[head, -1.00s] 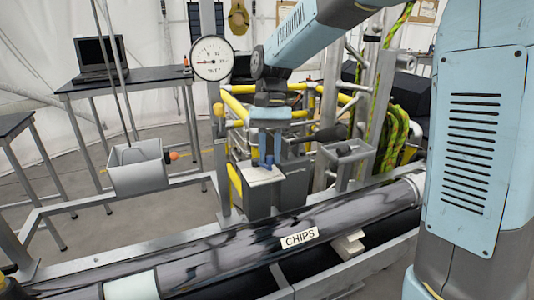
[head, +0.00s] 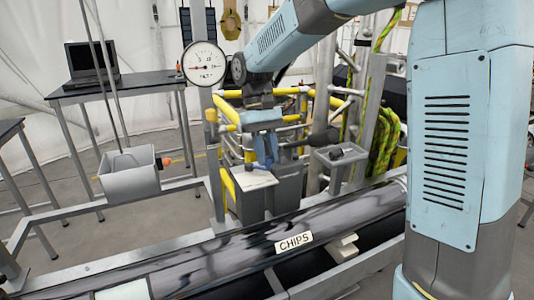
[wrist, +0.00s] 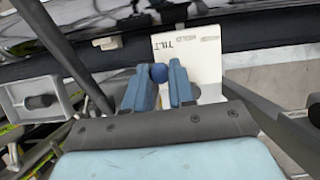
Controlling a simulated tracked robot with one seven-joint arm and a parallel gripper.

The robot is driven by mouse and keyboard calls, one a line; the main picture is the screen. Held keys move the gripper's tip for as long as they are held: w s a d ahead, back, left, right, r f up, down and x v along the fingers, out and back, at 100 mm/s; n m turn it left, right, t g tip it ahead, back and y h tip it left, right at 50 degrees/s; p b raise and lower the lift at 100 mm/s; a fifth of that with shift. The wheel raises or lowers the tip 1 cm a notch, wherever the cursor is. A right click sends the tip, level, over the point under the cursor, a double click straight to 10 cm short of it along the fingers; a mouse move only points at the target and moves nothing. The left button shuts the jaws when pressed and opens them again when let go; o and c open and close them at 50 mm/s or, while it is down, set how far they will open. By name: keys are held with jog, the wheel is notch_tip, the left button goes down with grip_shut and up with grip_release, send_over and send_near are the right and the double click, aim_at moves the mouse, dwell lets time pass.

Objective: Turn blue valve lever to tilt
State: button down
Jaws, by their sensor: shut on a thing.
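The white valve plate (wrist: 205,45) lies beyond my fingertips in the wrist view, with the words TILT and HOLD on it. In the head view the plate (head: 246,179) sits on top of a grey box. The blue valve lever (wrist: 158,73) shows as a round blue end between my fingertips, close to the left finger, near the plate's TILT edge. My gripper (wrist: 160,82) is shut on the lever. In the head view my gripper (head: 267,152) points down over the plate; the lever is hard to tell from the blue fingers there.
A dark pipe labelled CHIPS (head: 294,243) runs across the front. Yellow rails (head: 226,110) stand behind. A grey bin (head: 130,175) is further left.

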jog(key=c, duration=1)
grip_release()
jog(key=v, duration=1.3)
jog(key=shift+w+r, duration=0.25)
jog(key=shift+w, duration=0.05)
jog(key=s+d+m+t+y, duration=0.1)
jog(key=s+d+t, duration=0.1)
jog(key=s+d, duration=0.45)
jog(key=s+d+m+t+y, duration=0.1)
jog(key=s+d+m+t, duration=0.15)
jog(key=d, duration=0.75)
jog(key=s+d+f+t, duration=0.1)
jog(key=s+d+f, duration=0.1)
jog(key=s, duration=0.2)
jog(key=s+d+f+t, duration=0.2)
jog(key=s, duration=0.2)
jog(key=s+d+f+m+t, duration=0.1)
jog(key=s+d+f+t, duration=0.1)
jog(key=s, duration=0.3)
jog(key=shift+s+d+f, duration=0.1)
jog(key=shift+d+f, duration=0.05)
jog(key=shift+f, duration=0.35)
